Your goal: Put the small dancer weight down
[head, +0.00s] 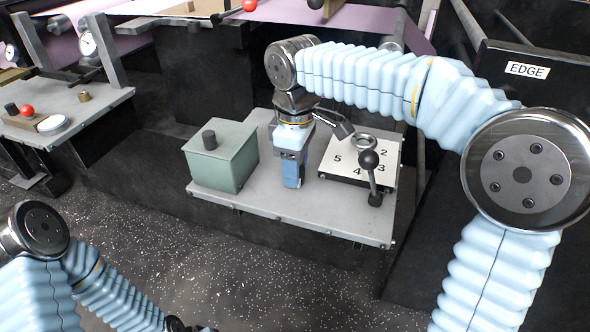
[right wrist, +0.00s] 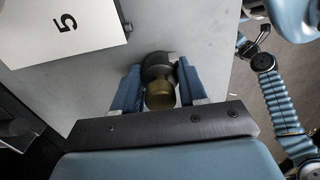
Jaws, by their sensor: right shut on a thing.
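My right gripper (head: 292,172) points straight down over the grey metal shelf (head: 250,215), its blue fingers close to the surface. In the right wrist view its fingers are shut on the small dancer weight (right wrist: 159,88), which has a dark body and a brass-coloured end. The weight is hidden by the fingers in the head view. I cannot tell whether its base touches the shelf. My left arm shows at the lower left of the head view. A small dark end part of it (right wrist: 252,46) shows in the right wrist view, too small to read.
A green box with a black knob (head: 222,158) stands left of the gripper. A numbered white plate (head: 345,152) and a black ball-topped lever (head: 371,178) are to its right. The shelf's front is clear. A side table (head: 60,120) holds small parts.

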